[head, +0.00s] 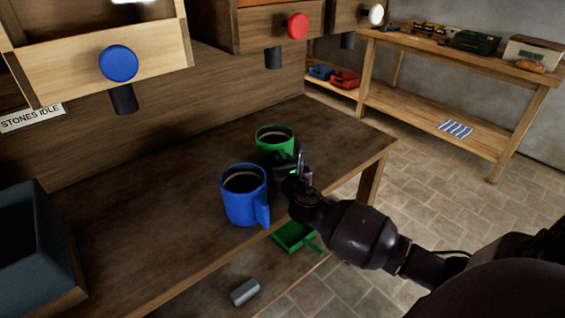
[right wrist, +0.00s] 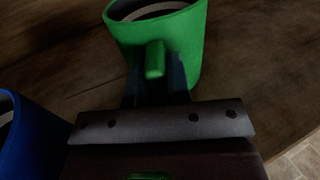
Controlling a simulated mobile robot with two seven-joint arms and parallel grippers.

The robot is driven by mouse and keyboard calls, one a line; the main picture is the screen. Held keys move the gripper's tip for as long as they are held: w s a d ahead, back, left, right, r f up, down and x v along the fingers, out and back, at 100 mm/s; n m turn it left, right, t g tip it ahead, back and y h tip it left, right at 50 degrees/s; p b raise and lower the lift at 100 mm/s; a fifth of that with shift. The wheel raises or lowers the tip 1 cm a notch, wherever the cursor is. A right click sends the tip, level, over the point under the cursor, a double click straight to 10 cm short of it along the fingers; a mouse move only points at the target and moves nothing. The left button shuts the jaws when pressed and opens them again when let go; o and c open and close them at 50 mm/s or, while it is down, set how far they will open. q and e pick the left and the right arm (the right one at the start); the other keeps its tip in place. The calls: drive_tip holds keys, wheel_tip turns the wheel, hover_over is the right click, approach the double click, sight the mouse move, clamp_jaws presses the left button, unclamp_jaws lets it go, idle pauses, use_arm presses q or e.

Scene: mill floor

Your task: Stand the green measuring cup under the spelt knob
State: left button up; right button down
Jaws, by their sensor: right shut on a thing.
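The green measuring cup (head: 272,150) stands upright on the dark wooden bench, as far as I can tell, behind and right of a blue cup (head: 240,205). My right gripper (head: 291,172) is at its near side. In the right wrist view the fingers (right wrist: 155,85) are shut on the handle of the green cup (right wrist: 188,45). Above the bench are a blue knob (head: 118,63), a red knob (head: 297,26) and a white knob (head: 376,14), with dark spouts below. No label shows which knob is spelt. My left gripper is out of view.
The blue cup also shows in the right wrist view (right wrist: 22,145), close to my gripper. A dark bin (head: 32,240) stands at the bench's left. A green scoop (head: 295,237) and a grey cylinder (head: 244,292) lie lower down. The bench top (head: 150,215) left of the cups is clear.

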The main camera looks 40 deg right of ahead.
drive_tip(key=shift+f, duration=0.15)
drive_tip(key=c, duration=1.1)
unclamp_jaws()
